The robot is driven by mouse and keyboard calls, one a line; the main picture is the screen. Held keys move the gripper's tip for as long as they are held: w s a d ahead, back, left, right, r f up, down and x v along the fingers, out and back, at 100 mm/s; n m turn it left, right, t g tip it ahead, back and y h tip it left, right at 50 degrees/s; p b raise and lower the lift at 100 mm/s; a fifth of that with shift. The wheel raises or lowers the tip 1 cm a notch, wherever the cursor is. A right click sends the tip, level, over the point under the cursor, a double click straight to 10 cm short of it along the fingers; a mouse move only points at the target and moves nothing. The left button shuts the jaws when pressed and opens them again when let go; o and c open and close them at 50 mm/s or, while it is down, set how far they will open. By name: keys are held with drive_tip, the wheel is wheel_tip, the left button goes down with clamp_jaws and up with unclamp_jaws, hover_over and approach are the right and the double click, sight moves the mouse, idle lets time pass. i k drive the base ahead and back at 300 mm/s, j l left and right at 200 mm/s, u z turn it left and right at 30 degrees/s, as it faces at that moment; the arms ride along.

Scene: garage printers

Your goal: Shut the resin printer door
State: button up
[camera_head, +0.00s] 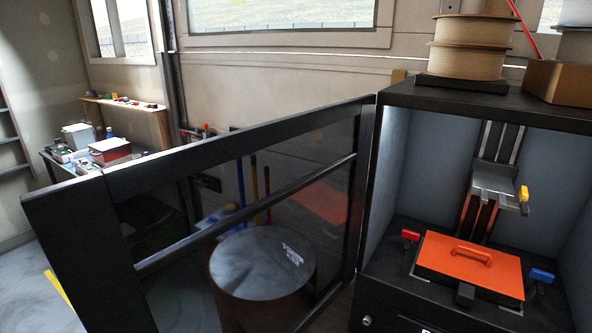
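The resin printer (365,277) stands at the right with its front open. Its door (150,154) has a black frame and a dark see-through pane. The door stands wide open, swung out to the left from the hinge side at the cabinet's left edge. A black bar handle (245,215) runs across the pane. Inside the cabinet are an orange tray cover (470,262) with a handle, red and blue clamps, and a grey build platform (492,181) on a vertical rail. My gripper is not in view.
Filament spools (470,45) and a cardboard box (560,82) sit on top of the printer. A round drum (262,262) shows through the door pane. A cluttered bench (75,165) stands at the far left. Bare floor (30,285) shows left of the door.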

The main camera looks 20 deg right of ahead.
sight(255, 228)
drive_tip(key=z, duration=1.1)
drive_tip(key=k+j+z, duration=0.35)
drive_tip(key=j, duration=0.25)
drive_tip(key=k+j+z, duration=0.15)
drive_tip(key=j, duration=0.25)
drive_tip(key=k+j+z, duration=0.15)
drive_tip(key=j, duration=0.2)
drive_tip(key=k+j+z, duration=0.15)
drive_tip(key=k+j, duration=0.15)
drive_tip(key=j+z, duration=0.2)
drive_tip(key=j, duration=0.45)
drive_tip(key=j+u, duration=0.65)
drive_tip(key=u, duration=0.2)
drive_tip(key=i+j+u, duration=0.2)
drive_tip(key=u, duration=0.2)
